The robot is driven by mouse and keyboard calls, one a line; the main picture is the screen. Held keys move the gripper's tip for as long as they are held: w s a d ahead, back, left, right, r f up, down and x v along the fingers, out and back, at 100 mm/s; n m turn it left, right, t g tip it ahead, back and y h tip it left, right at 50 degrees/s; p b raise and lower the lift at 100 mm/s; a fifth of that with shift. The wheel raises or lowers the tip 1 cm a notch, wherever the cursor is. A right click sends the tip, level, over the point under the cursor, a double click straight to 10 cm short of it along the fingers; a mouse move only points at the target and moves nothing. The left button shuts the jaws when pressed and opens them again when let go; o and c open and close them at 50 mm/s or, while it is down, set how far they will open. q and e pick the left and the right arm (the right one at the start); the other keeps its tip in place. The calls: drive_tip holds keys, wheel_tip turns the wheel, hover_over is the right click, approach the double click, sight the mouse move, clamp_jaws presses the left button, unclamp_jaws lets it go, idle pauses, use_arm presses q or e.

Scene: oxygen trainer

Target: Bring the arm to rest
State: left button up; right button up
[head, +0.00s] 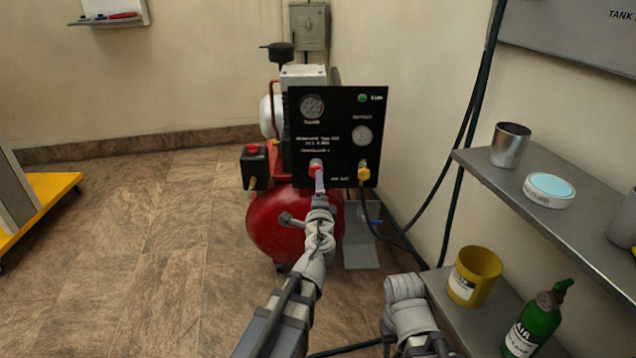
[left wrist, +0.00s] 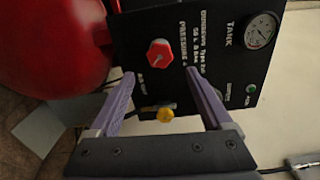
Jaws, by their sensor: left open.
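My left gripper (head: 320,184) is in front of the lower left of the black control panel (head: 337,120). In the left wrist view the purple fingers of this gripper (left wrist: 159,75) are spread wide with nothing between them. The red knob (left wrist: 160,52) shows just beyond the fingertips, roughly centred between them, with a gap to either finger. In the head view the red knob (head: 316,166) is just above the fingertips. The yellow fitting (head: 363,174) is to its right. My right arm shows at the bottom, but its gripper is out of view.
The panel is mounted by a red compressor tank (head: 272,224). A grey shelf (head: 486,165) at right carries a metal cup (head: 510,145) and a white tub (head: 549,190). Black hoses hang along the wall.

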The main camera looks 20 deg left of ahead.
use_arm(q)
drive_tip(key=shift+s, duration=0.15)
drive_tip(key=s+d+f+n+g+y+p, duration=0.1)
drive_tip(key=s+f+n+g+y+p, duration=0.1)
drive_tip(key=s+f+n+g+p, duration=0.5)
drive_tip(key=s+d+f+n+g+h+p, duration=0.1)
drive_tip(key=s+d+n+g+h+p, duration=0.15)
drive_tip(key=s+d+g, duration=0.55)
drive_tip(key=s+d+n+g+h+p, duration=0.25)
drive_tip(key=s+d+p, duration=0.2)
drive_tip(key=s, duration=0.85)
wheel_tip(320, 180, up, 36)
drive_tip(key=p, duration=3.6)
drive_tip(key=shift+w+d+h, duration=0.2)
drive_tip(key=shift+d+h, duration=0.05)
drive_tip(key=shift+h, duration=0.15)
drive_tip(key=shift+r, duration=0.1)
